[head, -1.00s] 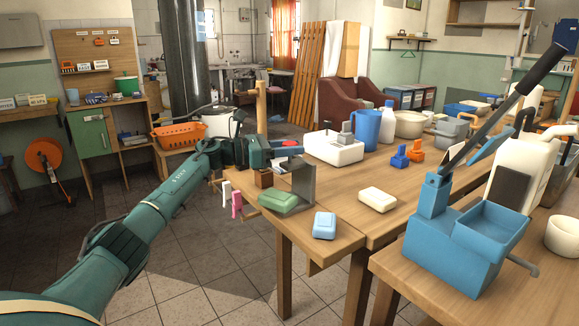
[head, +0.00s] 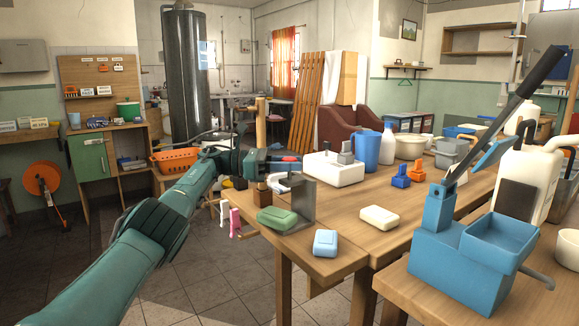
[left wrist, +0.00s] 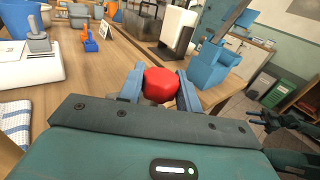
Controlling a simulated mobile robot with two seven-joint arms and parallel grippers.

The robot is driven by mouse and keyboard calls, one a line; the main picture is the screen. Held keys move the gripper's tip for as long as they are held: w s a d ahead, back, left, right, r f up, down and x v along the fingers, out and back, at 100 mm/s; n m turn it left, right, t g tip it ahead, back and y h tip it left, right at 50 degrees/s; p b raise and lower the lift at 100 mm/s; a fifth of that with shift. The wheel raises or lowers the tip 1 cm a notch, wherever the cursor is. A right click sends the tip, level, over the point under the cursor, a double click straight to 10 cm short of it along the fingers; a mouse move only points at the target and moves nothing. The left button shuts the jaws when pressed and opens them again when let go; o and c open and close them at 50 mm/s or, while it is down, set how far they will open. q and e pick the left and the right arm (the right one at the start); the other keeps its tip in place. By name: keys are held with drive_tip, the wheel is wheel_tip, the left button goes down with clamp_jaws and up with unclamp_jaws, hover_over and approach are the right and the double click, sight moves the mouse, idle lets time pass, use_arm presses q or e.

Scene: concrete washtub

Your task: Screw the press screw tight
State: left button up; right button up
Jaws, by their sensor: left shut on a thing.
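A red, many-sided knob (left wrist: 161,86) sits between the two blue fingers of my left gripper (left wrist: 160,93) in the left wrist view. I take it for the head of the press screw. The fingers are shut on its sides, and it hides what is beneath it. In the head view my left gripper (head: 284,160) reaches over the table's left end, with a bit of red at its tip. A grey upright metal plate (head: 302,200) stands just below it. A dark jointed part (left wrist: 286,121) at the right of the left wrist view may be my right gripper; its jaws are unclear.
A white box (head: 333,169) and a blue jug (head: 366,150) stand behind. A blue lever press (head: 450,262) stands at right.

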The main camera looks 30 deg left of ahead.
use_arm(q)
drive_tip(key=shift+r, duration=0.15)
drive_tip(key=o, duration=0.9)
drive_tip(key=shift+o, duration=0.2)
drive_tip(key=shift+a, duration=0.1)
